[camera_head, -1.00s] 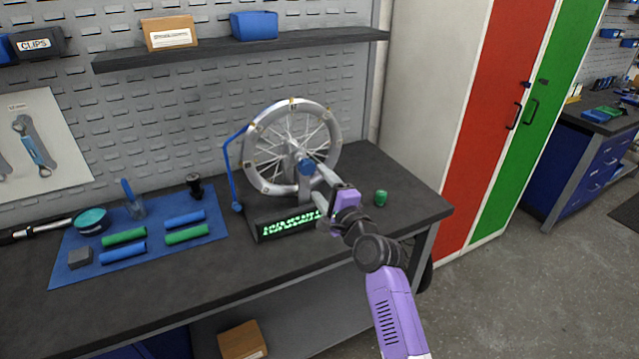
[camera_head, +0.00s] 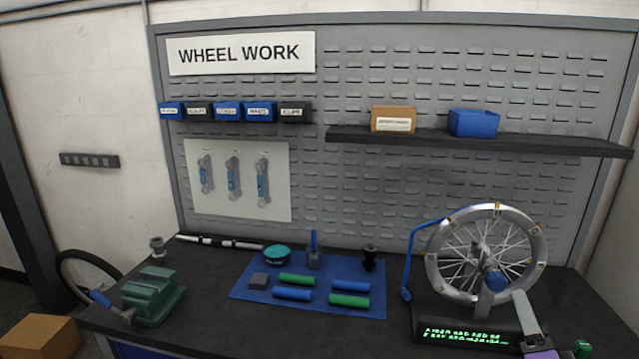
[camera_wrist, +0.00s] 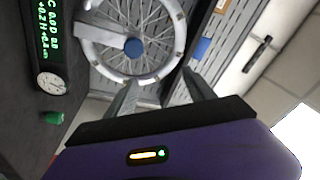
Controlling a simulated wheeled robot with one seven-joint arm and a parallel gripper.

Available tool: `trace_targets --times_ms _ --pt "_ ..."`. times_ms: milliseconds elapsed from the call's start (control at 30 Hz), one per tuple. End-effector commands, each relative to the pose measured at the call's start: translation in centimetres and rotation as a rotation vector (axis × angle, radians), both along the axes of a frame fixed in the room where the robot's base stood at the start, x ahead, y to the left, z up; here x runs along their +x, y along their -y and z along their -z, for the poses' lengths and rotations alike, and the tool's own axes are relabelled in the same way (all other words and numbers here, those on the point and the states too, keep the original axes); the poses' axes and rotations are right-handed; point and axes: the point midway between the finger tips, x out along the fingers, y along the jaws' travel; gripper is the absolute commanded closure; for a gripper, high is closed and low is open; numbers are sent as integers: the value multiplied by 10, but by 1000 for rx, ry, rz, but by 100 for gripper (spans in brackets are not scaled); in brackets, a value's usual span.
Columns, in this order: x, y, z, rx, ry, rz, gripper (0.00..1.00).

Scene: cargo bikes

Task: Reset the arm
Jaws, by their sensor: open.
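My gripper (camera_wrist: 160,98) is open in the wrist view, its two grey fingers apart with nothing between them. Beyond the fingers is the spoked wheel (camera_wrist: 135,48) on its stand, tilted in that view. In the head view, the lower right shows a small part of my arm, grey and purple, in front of the stand. The wheel (camera_head: 441,262) stands upright there, with a blue hub knob (camera_head: 495,281) and a black base with a green lit display (camera_head: 466,336). My fingertips are not clear in the head view.
A green cup-like item (camera_head: 582,349) sits near the bench's right end. A green vise (camera_head: 152,296) stands at left. A shelf (camera_head: 560,144) hangs above the wheel.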

Motion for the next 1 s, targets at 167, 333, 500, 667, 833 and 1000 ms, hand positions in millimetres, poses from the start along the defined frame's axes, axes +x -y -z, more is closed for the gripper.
trace_targets --times_ms 167,333,500,667,833,1000 --pt "-50 -33 19 -288 -85 8 37" --pt "-108 -75 38 -552 -164 -13 37" --pt "-167 -116 53 -758 -229 -54 37" --pt "-223 -152 64 -898 -284 -108 37" --pt "-281 -187 70 -988 -346 -178 37" --pt "-335 -214 74 -1003 -420 -256 37"
